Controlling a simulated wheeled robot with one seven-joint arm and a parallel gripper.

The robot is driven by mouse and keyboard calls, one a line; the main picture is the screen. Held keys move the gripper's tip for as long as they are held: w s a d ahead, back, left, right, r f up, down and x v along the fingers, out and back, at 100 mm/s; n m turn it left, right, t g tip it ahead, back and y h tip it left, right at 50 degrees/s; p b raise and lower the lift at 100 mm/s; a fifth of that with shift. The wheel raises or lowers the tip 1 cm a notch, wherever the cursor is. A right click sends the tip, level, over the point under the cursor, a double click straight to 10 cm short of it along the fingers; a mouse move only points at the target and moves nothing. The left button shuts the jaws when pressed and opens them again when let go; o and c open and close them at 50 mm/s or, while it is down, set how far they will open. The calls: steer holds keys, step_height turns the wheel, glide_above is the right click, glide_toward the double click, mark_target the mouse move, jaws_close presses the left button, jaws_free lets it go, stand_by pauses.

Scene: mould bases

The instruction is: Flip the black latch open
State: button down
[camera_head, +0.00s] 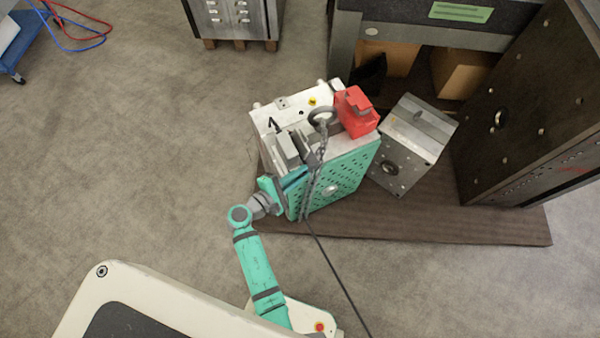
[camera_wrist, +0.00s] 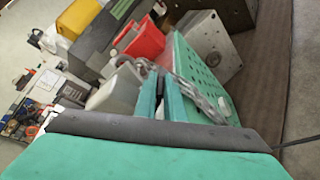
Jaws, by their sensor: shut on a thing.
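The mould base (camera_head: 345,165) has a teal perforated side and a pale metal top, and stands tilted in the picture on a brown platform. A small dark, hooked part (camera_head: 272,126) shows on its top; I cannot tell whether this is the black latch. My gripper (camera_head: 294,180) is at the mould's near left edge, beside the hanging chain (camera_head: 313,172). In the wrist view my gripper's two teal fingers (camera_wrist: 162,92) are close together, between a grey block (camera_wrist: 117,92) and the chain. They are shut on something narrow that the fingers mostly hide.
A red block (camera_head: 356,112) sits on the mould's far right corner. A smaller grey mould (camera_head: 412,145) stands close on the right, and a big dark plate (camera_head: 535,105) beyond it. A dark cable runs down from the chain.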

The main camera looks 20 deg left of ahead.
steer(key=shift+s+d+f, duration=0.15)
steer(key=shift+s+f, duration=0.05)
steer(key=shift+f, duration=0.2)
steer(key=shift+s+d+f+m+t, duration=0.1)
steer(key=shift+f+m+t, duration=0.45)
steer(key=shift+m, duration=0.6)
steer(key=shift+d+f+m+t, duration=0.1)
steer(key=shift+f+m+t, duration=0.4)
steer(key=shift+m, duration=0.65)
steer(key=c, duration=1.9)
jaws_free()
steer(key=shift+o, duration=0.2)
steer(key=shift+a+r, duration=0.1)
steer(key=shift+r, duration=0.05)
